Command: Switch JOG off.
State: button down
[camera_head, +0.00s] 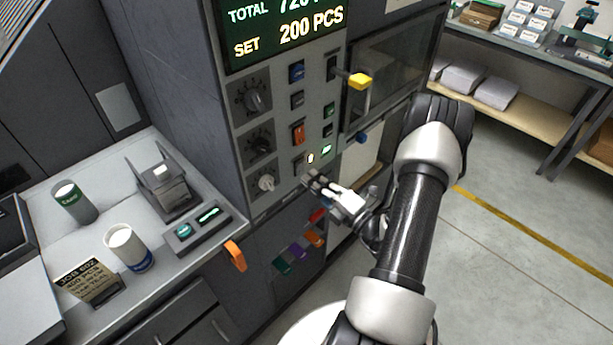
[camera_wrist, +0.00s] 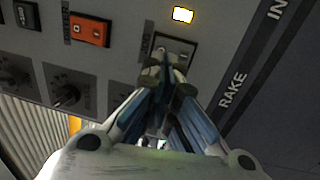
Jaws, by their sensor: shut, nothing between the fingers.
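The JOG switch (camera_wrist: 176,48) is a dark rocker on the grey panel, with a small, hard-to-read label at its left in the wrist view. A lamp (camera_wrist: 183,14) beside it glows yellow-white; it also shows lit in the head view (camera_head: 311,158). My gripper (camera_wrist: 168,74) is shut and empty, its fingertips right at the lower part of the switch and covering some of it. I cannot tell whether they touch. In the head view my gripper (camera_head: 309,180) is just below the switch.
An orange rocker (camera_head: 298,133) sits above the switch, and a column of knobs (camera_head: 265,183) is to its left. A yellow-tipped lever (camera_head: 359,81) juts out at the upper right. A counter (camera_head: 205,270) with cans stands at left; open floor lies at right.

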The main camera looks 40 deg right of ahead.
aim_at(298, 167)
jog(key=shift+w+a+r, duration=0.1)
jog(key=shift+w+r, duration=0.1)
jog(key=shift+w, duration=1.15)
jog(key=shift+w+r+g+p, duration=0.35)
jog(key=shift+r+g+p, duration=0.1)
jog(key=shift+p, duration=0.8)
jog(key=shift+f+b, duration=0.3)
jog(key=shift+s, duration=0.25)
jog(key=s+d+r+p, duration=0.1)
jog(key=s+p, duration=0.1)
jog(key=s, duration=1.1)
jog(key=shift+s+r+p, duration=0.2)
jog(key=shift+r+p, duration=0.2)
